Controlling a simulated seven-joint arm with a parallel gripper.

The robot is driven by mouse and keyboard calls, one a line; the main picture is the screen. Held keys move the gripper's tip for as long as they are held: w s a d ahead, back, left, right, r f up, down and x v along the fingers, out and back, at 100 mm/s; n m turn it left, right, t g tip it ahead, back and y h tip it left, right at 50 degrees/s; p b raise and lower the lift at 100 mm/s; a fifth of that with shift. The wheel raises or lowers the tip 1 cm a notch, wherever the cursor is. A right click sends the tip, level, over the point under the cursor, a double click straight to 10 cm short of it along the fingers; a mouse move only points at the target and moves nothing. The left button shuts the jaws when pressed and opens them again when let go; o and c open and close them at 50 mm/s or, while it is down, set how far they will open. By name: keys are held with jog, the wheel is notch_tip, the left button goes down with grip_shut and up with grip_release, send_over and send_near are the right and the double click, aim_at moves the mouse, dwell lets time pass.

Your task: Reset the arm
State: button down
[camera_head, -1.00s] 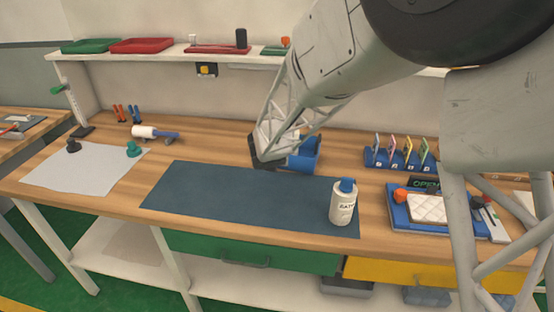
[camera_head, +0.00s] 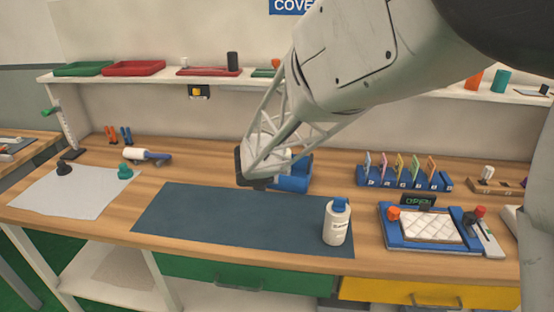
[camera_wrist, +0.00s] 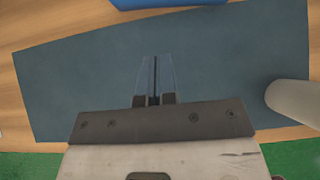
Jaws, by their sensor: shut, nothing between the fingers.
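My gripper (camera_head: 252,184) hangs above the back edge of the dark blue mat (camera_head: 210,217), in front of a blue holder (camera_head: 293,178). In the wrist view its two fingers (camera_wrist: 155,65) are shut together with nothing between them, over the mat (camera_wrist: 80,80). A white quilted mattress (camera_head: 432,226) lies in a blue-framed fixture (camera_head: 398,238) at the right of the bench. A small display reading OPEN (camera_head: 418,201) stands behind it.
A white bottle with a blue cap (camera_head: 337,222) stands on the mat's right end and shows in the wrist view (camera_wrist: 295,100). A blue rack (camera_head: 400,184) of coloured cards stands at the back right. The mat's middle is clear.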

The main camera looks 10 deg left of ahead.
jog(key=s+d+r+m+g+h, duration=0.1)
jog(key=s+d+r+m, duration=0.3)
jog(key=d+m, duration=0.3)
jog(key=s+d+r+m+g+h, duration=0.1)
jog(key=s+d+r+m, duration=0.3)
jog(key=d, duration=0.5)
jog(key=s+d+r+m+g+h, duration=0.1)
jog(key=s+d+r+m, duration=0.3)
jog(key=d+m, duration=0.45)
jog(key=s+d+m+g+y, duration=0.1)
jog(key=s+d+m, duration=0.3)
jog(key=s+m, duration=0.4)
jog(key=s+d+m+g+y, duration=0.2)
jog(key=s+m, duration=0.6)
jog(key=s, duration=0.8)
jog(key=shift+s+d, duration=0.2)
jog(key=shift+d, duration=0.75)
jog(key=shift+m, duration=0.25)
